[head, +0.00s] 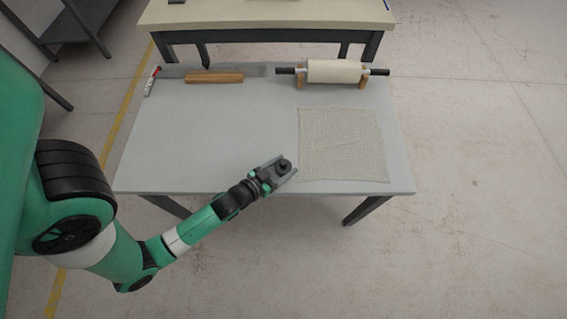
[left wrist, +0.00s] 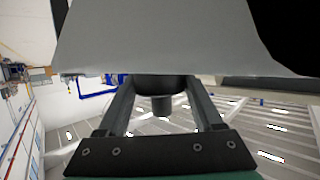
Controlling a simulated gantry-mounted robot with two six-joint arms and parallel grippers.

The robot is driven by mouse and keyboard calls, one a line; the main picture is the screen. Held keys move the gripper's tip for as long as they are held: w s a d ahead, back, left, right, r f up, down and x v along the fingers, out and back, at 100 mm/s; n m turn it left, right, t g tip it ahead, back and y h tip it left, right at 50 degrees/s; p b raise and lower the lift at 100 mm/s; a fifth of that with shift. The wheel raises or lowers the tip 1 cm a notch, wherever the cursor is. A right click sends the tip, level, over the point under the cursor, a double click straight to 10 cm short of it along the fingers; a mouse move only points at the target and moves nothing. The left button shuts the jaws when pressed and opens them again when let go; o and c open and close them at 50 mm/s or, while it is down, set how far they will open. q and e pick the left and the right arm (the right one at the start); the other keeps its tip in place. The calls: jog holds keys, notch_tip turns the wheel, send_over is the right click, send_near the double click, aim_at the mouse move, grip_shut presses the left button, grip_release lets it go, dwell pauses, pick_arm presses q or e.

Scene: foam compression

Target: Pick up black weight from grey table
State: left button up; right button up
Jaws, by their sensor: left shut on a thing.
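The black weight (head: 284,163) is a small dark round piece with a knob. It sits between the fingers of my left gripper (head: 283,169), near the front edge of the grey table (head: 200,130). The left gripper is shut on it. In the left wrist view the dark weight (left wrist: 161,92) shows between the two fingers, with its narrower stem visible. Whether the weight is clear of the tabletop is hard to tell. My right gripper is not in view.
A beige textured sheet (head: 342,145) lies just right of the gripper. At the back are a roller (head: 334,71) on wooden supports, a wooden block (head: 214,77), a flat grey strip (head: 255,70) and a red-and-white tool (head: 151,83). The table's left and middle are clear.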

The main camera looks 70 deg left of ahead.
aim_at(283, 162)
pick_arm(q)
jog(key=shift+r, duration=0.1)
grip_shut()
jog(key=shift+r+p, duration=0.3)
jog(key=shift+r, duration=0.15)
notch_tip(283, 162, up, 2)
jog(key=shift+r+p, duration=0.2)
jog(key=shift+p, duration=0.6)
jog(key=s+d+r+p, duration=0.4)
jog(key=s+r, duration=0.5)
jog(key=s, duration=0.4)
jog(key=shift+d+r, duration=0.35)
jog(key=shift+d, duration=0.35)
